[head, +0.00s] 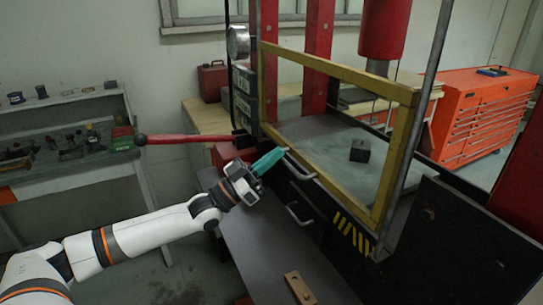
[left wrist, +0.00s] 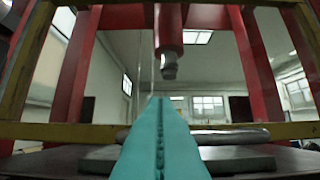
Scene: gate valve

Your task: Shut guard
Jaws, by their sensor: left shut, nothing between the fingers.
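The guard (head: 345,72) is a yellow rectangular frame standing upright at the front of the press, with the press bed (head: 325,130) visible through it. Its lower yellow bar (left wrist: 60,131) and side bars also show in the left wrist view. A grey bar handle (head: 300,166) is at the guard's lower left part; a grey bar (left wrist: 232,137) shows just right of my fingers in the left wrist view. My left gripper (head: 268,160), with teal fingers, is shut and empty, just left of that handle. Its fingers (left wrist: 160,135) point toward the press. Whether they touch the guard, I cannot tell. My right gripper is not in view.
A dark block (head: 360,151) sits on the press bed below the red ram (head: 384,28). A red lever (head: 185,138) sticks out left of the press. A second handle (head: 298,216) is lower on the press front. A workbench (head: 70,165) and orange tool cabinet (head: 485,110) stand beyond.

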